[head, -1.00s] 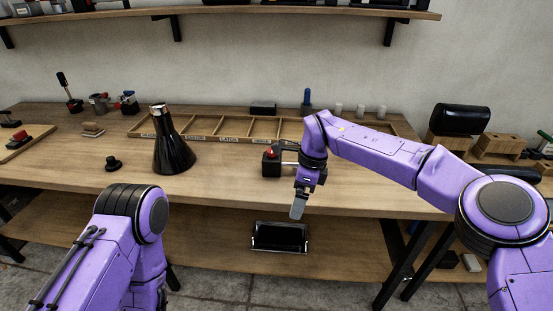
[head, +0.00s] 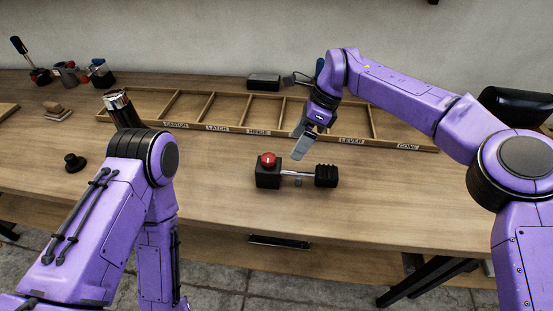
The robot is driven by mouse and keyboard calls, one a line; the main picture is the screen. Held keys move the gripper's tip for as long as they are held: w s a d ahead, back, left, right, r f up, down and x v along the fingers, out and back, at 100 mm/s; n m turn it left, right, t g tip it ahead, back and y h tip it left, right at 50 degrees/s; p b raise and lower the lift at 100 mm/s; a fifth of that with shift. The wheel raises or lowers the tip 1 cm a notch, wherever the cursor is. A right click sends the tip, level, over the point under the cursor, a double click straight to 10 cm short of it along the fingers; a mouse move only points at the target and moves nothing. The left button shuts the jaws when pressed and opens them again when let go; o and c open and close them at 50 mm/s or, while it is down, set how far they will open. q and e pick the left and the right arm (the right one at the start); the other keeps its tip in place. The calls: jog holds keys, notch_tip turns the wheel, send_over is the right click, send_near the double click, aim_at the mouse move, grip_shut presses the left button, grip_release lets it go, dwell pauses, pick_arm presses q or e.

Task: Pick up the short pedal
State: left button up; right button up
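A black block with a red ball on top (head: 268,172) lies on the bench, and a thin metal rod runs right from it to a black ribbed pad (head: 326,176). This looks like the short pedal, but no label on it confirms that. My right gripper (head: 301,148) points down above and just behind the rod, apart from it as far as I can see. Its grey fingers overlap in this view, so their opening is unclear. I see nothing held in it. My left arm comes in at the lower left, with its gripper out of view.
A wooden tray (head: 228,128) with labelled compartments lies behind. A dark flask with a metal neck (head: 119,100) stands partly behind my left arm. A small black knob (head: 75,162) sits at left. A black box (head: 263,82) is behind the tray. The bench front is clear.

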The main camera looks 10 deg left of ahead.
aim_at(283, 171)
jog(key=s+a+f, duration=0.1)
jog(key=s+a+f+p, duration=0.1)
jog(key=s+f, duration=0.1)
jog(key=shift+s+f, duration=0.25)
jog(key=f, duration=0.1)
jog(key=a+f+p, duration=0.1)
jog(key=f, duration=0.1)
jog(key=f+p, duration=0.1)
jog(key=shift+w+a+f, duration=0.25)
jog(key=shift+f, duration=0.05)
jog(key=shift+s+f, duration=0.1)
jog(key=shift+s, duration=0.25)
jog(key=shift+c, duration=0.3)
pick_arm(q)
jog(key=r, duration=0.1)
jog(key=s+r, duration=0.1)
jog(key=r, duration=0.1)
jog(key=shift+s+r, duration=0.15)
jog(key=shift+r, duration=0.05)
pick_arm(e)
jog(key=shift+w, duration=0.1)
jog(key=c, duration=1.5)
